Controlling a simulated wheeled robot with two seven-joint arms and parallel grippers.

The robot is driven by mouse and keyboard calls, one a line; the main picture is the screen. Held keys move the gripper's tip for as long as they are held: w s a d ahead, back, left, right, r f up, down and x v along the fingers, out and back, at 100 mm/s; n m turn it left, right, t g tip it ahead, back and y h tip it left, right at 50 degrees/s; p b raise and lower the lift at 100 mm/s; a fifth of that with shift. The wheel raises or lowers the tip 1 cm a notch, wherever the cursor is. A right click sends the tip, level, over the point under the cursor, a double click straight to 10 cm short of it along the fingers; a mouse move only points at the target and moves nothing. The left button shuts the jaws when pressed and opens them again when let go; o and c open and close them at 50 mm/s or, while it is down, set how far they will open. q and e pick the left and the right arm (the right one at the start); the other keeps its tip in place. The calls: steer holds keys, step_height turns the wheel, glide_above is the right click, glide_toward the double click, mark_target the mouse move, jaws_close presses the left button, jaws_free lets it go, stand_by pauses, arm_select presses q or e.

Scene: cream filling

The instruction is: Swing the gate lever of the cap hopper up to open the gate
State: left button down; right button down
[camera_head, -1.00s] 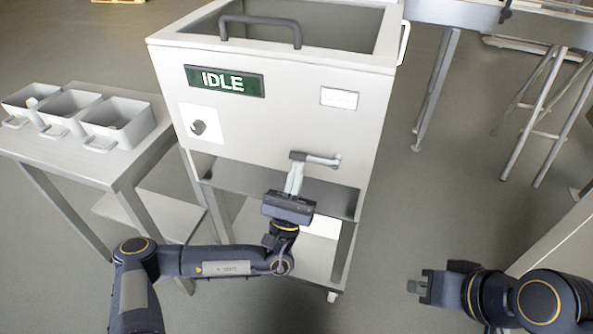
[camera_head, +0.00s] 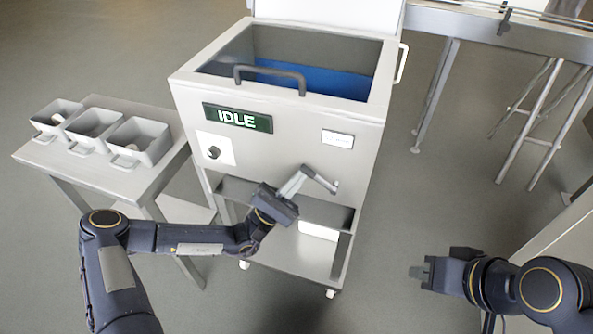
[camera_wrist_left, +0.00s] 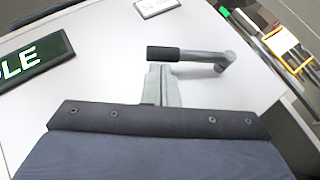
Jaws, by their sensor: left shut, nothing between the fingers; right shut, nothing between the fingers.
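The cap hopper is a white cabinet (camera_head: 290,142) with an open top and an IDLE display. Its gate lever (camera_head: 321,180) is on the lower right of the front. In the left wrist view, the lever's dark grip (camera_wrist_left: 163,53) is at the left and its grey arm runs right to the pivot. In the head view the lever slants, grip end higher than pivot. My left gripper (camera_head: 302,172) is shut and empty, fingertips at the grip from below; touching appears likely but is unclear. My right gripper (camera_head: 418,272) is shut and empty, away at the right.
A side table (camera_head: 95,172) at the left holds three bins (camera_head: 93,127). A knob (camera_head: 213,152) and a dark handle (camera_head: 270,72) are on the hopper. Blue contents (camera_head: 320,80) show inside. A metal conveyor table (camera_head: 490,25) stands behind right. Floor between hopper and right arm is clear.

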mark_target(319, 165)
arm_select(q)
steer(key=d+r+m+g+y+p, duration=0.1)
steer(key=r+m+g+p, duration=0.1)
steer(key=m+p, duration=0.1)
steer(key=d+r+m+g+y+p, duration=0.1)
steer(key=r+m+g+p, duration=0.1)
steer(key=m+g+p, duration=0.1)
steer(key=s+d+r+m+g+y+p, duration=0.1)
steer(key=r+m+g+y+p, duration=0.1)
steer(key=m+g+p, duration=0.1)
steer(key=shift+d+r+m+p, duration=0.15)
steer(key=shift+m+p, duration=0.15)
steer(key=shift+p, duration=0.55)
steer(key=shift+s+d+r+m+g+y, duration=0.2)
steer(key=shift+d+m+g+y, duration=0.1)
steer(key=shift+d+y, duration=0.1)
steer(key=shift+s+d+p, duration=0.1)
steer(key=shift+d+p, duration=0.2)
steer(key=shift+p, duration=0.05)
steer(key=shift+d+r, duration=0.1)
steer(key=shift+r, duration=0.05)
